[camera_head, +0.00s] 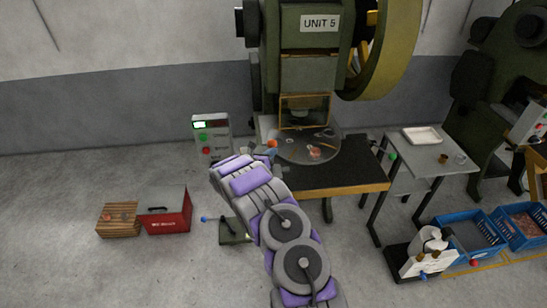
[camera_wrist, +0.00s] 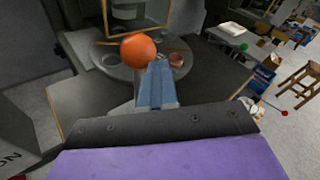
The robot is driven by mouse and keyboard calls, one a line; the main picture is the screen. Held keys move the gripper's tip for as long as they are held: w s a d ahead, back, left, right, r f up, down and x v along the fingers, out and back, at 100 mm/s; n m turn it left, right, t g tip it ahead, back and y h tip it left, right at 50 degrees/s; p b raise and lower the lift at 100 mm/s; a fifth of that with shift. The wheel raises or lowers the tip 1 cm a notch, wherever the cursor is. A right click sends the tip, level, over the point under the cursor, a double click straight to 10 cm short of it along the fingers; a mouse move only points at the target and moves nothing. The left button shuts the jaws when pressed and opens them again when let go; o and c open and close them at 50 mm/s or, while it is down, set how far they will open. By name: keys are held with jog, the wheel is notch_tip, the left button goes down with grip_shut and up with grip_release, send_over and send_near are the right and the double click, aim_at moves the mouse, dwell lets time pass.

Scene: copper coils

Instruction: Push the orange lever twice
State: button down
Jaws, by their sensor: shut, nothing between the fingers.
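The orange lever knob (camera_head: 272,143) shows just beyond the end of my arm, at the front of the green press marked UNIT 5 (camera_head: 305,60). In the wrist view the round orange knob (camera_wrist: 138,50) is close, at the upper left of my fingertips. My gripper (camera_wrist: 159,66) is shut and empty, its blue-grey fingers pointing forward. The fingertips are right beside the knob's lower right side; I cannot tell whether they touch it. In the head view my gripper (camera_head: 266,153) is small and partly hidden by my wrist. The lever's shaft is not clearly visible.
A control box (camera_head: 211,135) stands left of my gripper. A red toolbox (camera_head: 168,212) and wooden crate (camera_head: 118,220) lie on the floor at left. A grey side table (camera_head: 408,143) stands right.

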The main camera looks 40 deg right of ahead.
jog(key=shift+w+d+r, duration=0.25)
jog(key=shift+w+d, duration=0.15)
jog(key=shift+w, duration=0.25)
dwell(1.0)
jog(key=shift+s+a, duration=0.1)
dwell(0.3)
jog(key=s+a+f+b, duration=0.1)
jog(key=s+a+b, duration=0.1)
jog(key=s, duration=0.4)
jog(key=shift+a+f, duration=0.3)
jog(key=shift+a, duration=0.55)
jog(key=shift+s, duration=0.1)
jog(key=s+a, duration=0.1)
jog(key=s, duration=0.2)
jog(key=s+a+f+b, duration=0.1)
jog(key=shift+s+a, duration=0.15)
jog(key=shift+a, duration=0.15)
dwell(0.4)
dwell(0.6)
